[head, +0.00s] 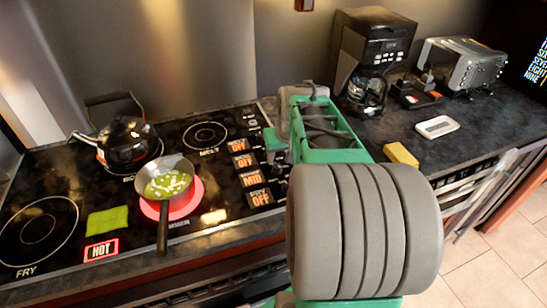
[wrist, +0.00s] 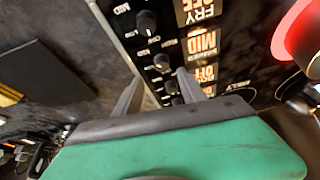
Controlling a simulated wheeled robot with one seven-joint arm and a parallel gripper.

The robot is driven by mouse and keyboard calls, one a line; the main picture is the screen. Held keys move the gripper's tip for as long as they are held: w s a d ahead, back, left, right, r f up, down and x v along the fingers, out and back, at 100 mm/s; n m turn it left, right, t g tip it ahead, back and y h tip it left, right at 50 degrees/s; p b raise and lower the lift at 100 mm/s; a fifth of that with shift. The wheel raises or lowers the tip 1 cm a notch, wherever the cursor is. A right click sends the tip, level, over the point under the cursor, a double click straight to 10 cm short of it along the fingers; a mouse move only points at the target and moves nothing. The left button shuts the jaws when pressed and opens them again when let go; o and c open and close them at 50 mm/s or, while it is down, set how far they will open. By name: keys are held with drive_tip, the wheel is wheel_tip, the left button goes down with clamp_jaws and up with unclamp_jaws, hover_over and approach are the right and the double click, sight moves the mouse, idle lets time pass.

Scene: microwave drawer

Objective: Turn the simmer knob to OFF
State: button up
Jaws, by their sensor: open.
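The stove's control strip carries a row of black knobs in the wrist view. The simmer knob (wrist: 161,62) appears to be the second one, beside the lit MID display (wrist: 203,42); the MID display also shows in the head view (head: 250,177). My gripper (wrist: 158,76) is open, with its two grey fingers spread on either side of the knob row near this knob. I cannot tell whether either finger touches it. In the head view my arm hides most of the knobs. A pan (head: 165,180) with green contents sits on the glowing red burner (head: 186,203).
The fry knob (wrist: 146,22) stands beside the simmer knob, and another knob (wrist: 172,86) is on its other side. A black kettle (head: 128,140) stands on a rear burner. A yellow block (head: 401,154), a coffee maker (head: 370,60) and a toaster (head: 462,65) are on the right counter.

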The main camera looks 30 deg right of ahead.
sight(277, 166)
drive_tip(key=x, duration=0.6)
drive_tip(key=shift+w+a+f+p, duration=0.15)
drive_tip(key=shift+a+f+p, duration=0.05)
drive_tip(key=shift+f+p, duration=0.15)
drive_tip(key=shift+r, duration=0.1)
drive_tip(key=shift+c, duration=0.2)
clamp_jaws()
